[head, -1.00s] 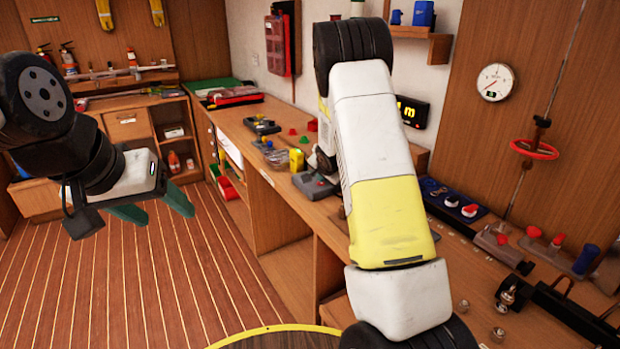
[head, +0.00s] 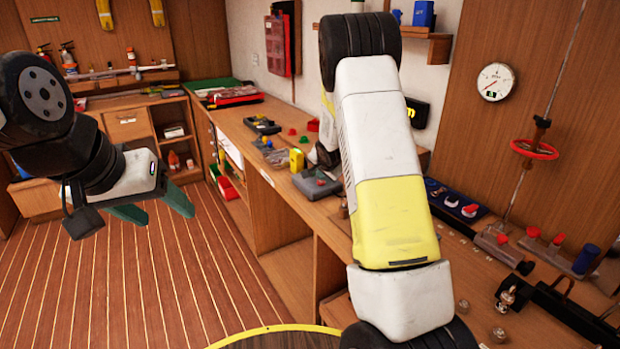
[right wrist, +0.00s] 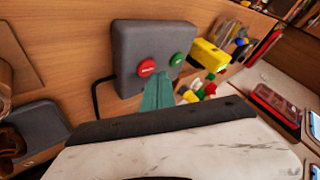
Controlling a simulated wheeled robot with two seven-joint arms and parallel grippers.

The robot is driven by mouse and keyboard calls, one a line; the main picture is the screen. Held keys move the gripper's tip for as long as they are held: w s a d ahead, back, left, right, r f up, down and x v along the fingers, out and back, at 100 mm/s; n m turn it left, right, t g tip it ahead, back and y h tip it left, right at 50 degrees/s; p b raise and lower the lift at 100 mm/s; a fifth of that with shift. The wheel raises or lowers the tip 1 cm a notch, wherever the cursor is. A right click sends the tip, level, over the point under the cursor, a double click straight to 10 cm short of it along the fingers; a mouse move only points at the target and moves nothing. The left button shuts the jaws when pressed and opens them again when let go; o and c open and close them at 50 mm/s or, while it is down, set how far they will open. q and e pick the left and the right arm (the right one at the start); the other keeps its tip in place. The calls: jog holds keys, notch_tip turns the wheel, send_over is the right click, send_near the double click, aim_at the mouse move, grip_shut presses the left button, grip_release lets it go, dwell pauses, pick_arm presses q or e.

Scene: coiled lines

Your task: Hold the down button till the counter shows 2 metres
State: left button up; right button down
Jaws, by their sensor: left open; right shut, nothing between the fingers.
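A grey control box (right wrist: 150,60) carries a red button (right wrist: 146,67) and a green button (right wrist: 177,59) in the right wrist view. The lettering on them is too small to read. The box (head: 316,184) also shows on the bench in the head view, partly behind my right arm. My right gripper (right wrist: 161,78) is shut and empty, its green fingertips at the box, between and just below the buttons. I cannot tell whether they touch it. The counter (head: 417,113) on the wall is mostly hidden by my right arm; its number is not readable. My left gripper (head: 155,211) is open and empty above the floor.
A yellow block (head: 296,159) and small coloured pieces lie near the box on the bench (head: 245,130). A blue switch panel (head: 455,198) and a red ring (head: 534,149) on a rod are to the right. The floor (head: 180,285) at left is clear.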

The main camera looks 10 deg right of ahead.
aim_at(322, 183)
jog(key=shift+r, duration=0.15)
jog(key=shift+r, duration=2.5)
jog(key=s+a+r+n+g+y, duration=0.1)
jog(key=s+r+n, duration=0.1)
jog(key=s+r, duration=0.65)
jog(key=s+a+r+n, duration=0.15)
jog(key=s+r, duration=0.45)
jog(key=s, duration=0.6)
jog(key=s+a+n+g+y, duration=0.1)
jog(key=s+a+n, duration=0.1)
jog(key=s, duration=0.9)
jog(key=s+a+n+g, duration=0.1)
jog(key=s+a+n, duration=0.2)
jog(key=s, duration=0.8)
jog(key=shift+s+a+r+n+y, duration=0.15)
jog(key=shift+s+r+n+y, duration=0.25)
jog(key=shift+n, duration=0.55)
jog(key=shift+r, duration=0.1)
